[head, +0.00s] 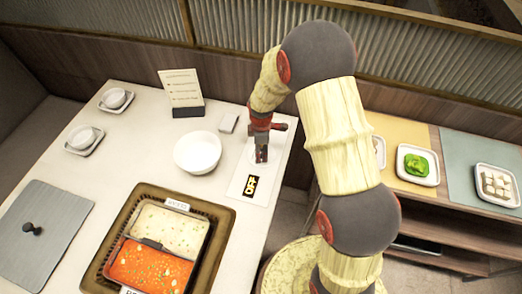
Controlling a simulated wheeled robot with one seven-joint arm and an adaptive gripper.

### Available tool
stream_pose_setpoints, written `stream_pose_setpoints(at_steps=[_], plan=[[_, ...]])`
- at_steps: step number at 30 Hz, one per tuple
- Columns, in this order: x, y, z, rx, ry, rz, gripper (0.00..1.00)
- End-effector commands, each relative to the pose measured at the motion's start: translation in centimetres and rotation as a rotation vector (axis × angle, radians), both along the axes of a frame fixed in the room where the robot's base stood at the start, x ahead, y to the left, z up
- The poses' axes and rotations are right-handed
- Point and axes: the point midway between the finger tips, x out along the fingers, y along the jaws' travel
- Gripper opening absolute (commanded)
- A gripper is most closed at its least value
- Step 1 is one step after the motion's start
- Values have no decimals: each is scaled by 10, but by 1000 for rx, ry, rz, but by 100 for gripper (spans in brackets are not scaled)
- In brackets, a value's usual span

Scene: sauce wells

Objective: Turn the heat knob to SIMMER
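A pale control panel (238,192) lies on the table's right side, next to the hotpot. Its small black display (250,187) shows yellow letters that appear to read OFF. My gripper (261,157) points down over the far part of this panel, just beyond the display. The heat knob cannot be made out; the gripper's fingers cover the spot above the display. I cannot tell whether the fingers touch anything or how far apart they are. No SIMMER mark is legible.
A hotpot (118,223) with red and white broth sits left of the panel. A grey lid or board (62,225) lies left. A shelf with food plates (417,165) stands right.

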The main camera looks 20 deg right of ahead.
Motion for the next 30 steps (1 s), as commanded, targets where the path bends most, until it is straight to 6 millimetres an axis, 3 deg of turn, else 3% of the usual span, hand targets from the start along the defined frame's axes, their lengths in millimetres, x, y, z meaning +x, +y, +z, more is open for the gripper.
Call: stream_pose_setpoints(at_steps=[22, 30], plan=[[0, 0, 0, 0, 0, 0, 2], [0, 0, 0, 0, 0, -27, 2]])
